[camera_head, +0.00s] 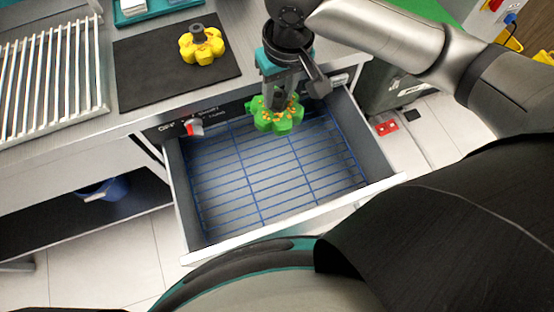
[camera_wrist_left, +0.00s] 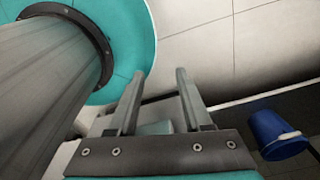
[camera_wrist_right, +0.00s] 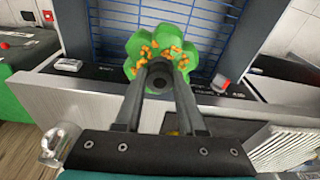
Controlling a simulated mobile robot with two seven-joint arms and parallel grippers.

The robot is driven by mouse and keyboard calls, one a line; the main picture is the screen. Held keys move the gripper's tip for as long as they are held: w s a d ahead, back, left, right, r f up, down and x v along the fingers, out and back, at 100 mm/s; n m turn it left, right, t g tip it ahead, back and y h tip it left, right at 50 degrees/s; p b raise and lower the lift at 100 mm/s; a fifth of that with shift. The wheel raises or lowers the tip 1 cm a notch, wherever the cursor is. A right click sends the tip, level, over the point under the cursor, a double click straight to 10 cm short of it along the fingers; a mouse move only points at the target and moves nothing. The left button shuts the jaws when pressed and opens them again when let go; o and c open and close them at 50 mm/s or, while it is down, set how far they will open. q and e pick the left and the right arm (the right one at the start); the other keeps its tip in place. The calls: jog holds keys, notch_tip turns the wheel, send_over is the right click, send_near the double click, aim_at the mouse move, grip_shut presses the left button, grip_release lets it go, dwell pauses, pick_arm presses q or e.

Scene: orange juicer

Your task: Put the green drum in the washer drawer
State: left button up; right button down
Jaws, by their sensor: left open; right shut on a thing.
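The green drum (camera_head: 275,114) is a lobed, flower-shaped piece with orange bits on it and a dark central stem. My right gripper (camera_head: 279,88) is shut on its stem and holds it over the back part of the open washer drawer (camera_head: 290,215). In the right wrist view the green drum (camera_wrist_right: 137,52) sits at the fingertips, with the drawer's blue wire rack (camera_wrist_right: 205,30) beyond it. The drawer is pulled out and its rack is bare. My left gripper (camera_wrist_left: 160,75) is open and empty in the left wrist view, away from the drawer.
A yellow drum (camera_head: 201,46) stands on a black mat (camera_head: 140,75) on the counter, left of the drawer. A white slatted rack (camera_head: 50,85) lies further left. A red knob (camera_head: 194,127) is on the panel behind the drawer. A blue bucket (camera_wrist_left: 275,135) is low by the left arm.

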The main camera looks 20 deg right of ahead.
aim_at(272, 124)
jog(key=shift+n, duration=0.5)
jog(key=f, duration=0.2)
jog(key=s+a+f, duration=0.1)
jog(key=f, duration=0.2)
jog(key=a+f, duration=0.1)
jog(key=f, duration=0.1)
jog(key=shift+s+f, duration=0.25)
notch_tip(272, 124, down, 20)
jog(key=b, duration=0.7)
jog(key=shift+d+r, duration=0.15)
jog(key=shift+r, duration=0.1)
pick_arm(q)
notch_tip(272, 124, down, 7)
jog(key=shift+s+r, duration=0.15)
jog(key=shift+s, duration=0.15)
jog(key=shift+a, duration=0.1)
pick_arm(e)
jog(key=shift+f, duration=0.1)
jog(key=shift+f, duration=0.15)
pick_arm(q)
jog(key=shift+w+a, duration=0.1)
pick_arm(e)
jog(key=c, duration=0.5)
grip_release()
